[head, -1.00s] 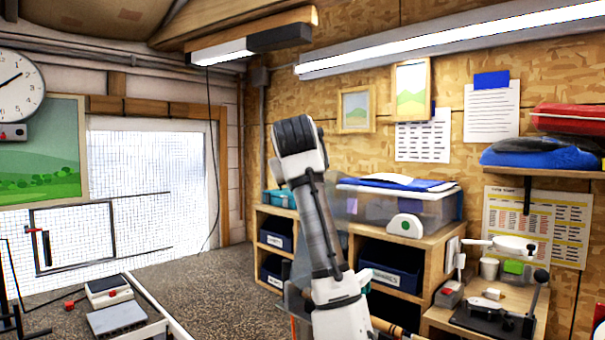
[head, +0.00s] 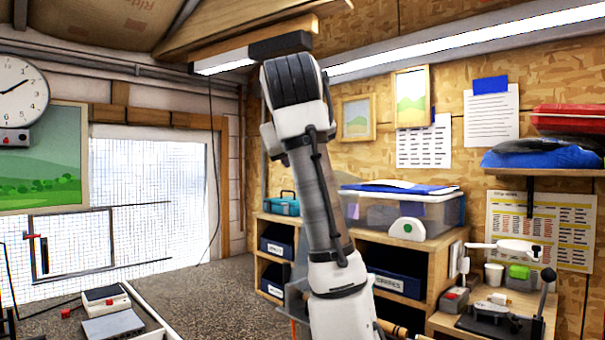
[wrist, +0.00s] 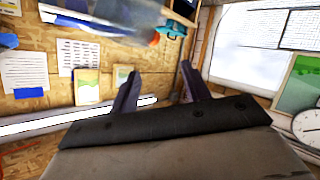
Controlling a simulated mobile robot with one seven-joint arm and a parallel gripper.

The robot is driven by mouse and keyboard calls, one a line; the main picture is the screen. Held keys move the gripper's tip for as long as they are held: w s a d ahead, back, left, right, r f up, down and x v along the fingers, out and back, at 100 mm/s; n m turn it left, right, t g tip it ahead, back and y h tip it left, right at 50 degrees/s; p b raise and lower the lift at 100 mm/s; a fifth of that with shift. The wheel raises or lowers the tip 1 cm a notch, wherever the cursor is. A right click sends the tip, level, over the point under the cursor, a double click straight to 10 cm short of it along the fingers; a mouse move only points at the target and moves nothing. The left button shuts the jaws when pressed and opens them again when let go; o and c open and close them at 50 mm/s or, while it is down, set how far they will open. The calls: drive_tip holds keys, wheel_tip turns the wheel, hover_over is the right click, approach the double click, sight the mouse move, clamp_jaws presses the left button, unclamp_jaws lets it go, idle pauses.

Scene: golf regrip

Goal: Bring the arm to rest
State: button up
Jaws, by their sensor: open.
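My gripper (wrist: 158,85) shows in the wrist view. Its two dark fingers stand well apart, and nothing is held between them. The wrist view is turned over, with the wall papers and the clock upside down, so the gripper is up in free air. In the head view my white and grey arm is raised in the middle of the picture, bent at a dark joint near the top. The gripper itself cannot be made out there.
A wooden shelf unit (head: 433,262) with bins and a clear lidded box (head: 440,210) stands behind my arm. A lamp (head: 225,62) hangs from the ceiling near the arm's top. A wall shelf (head: 540,171) is at right. A grey box (head: 112,327) lies at lower left.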

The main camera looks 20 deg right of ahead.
drive_tip(key=shift+v, duration=0.9)
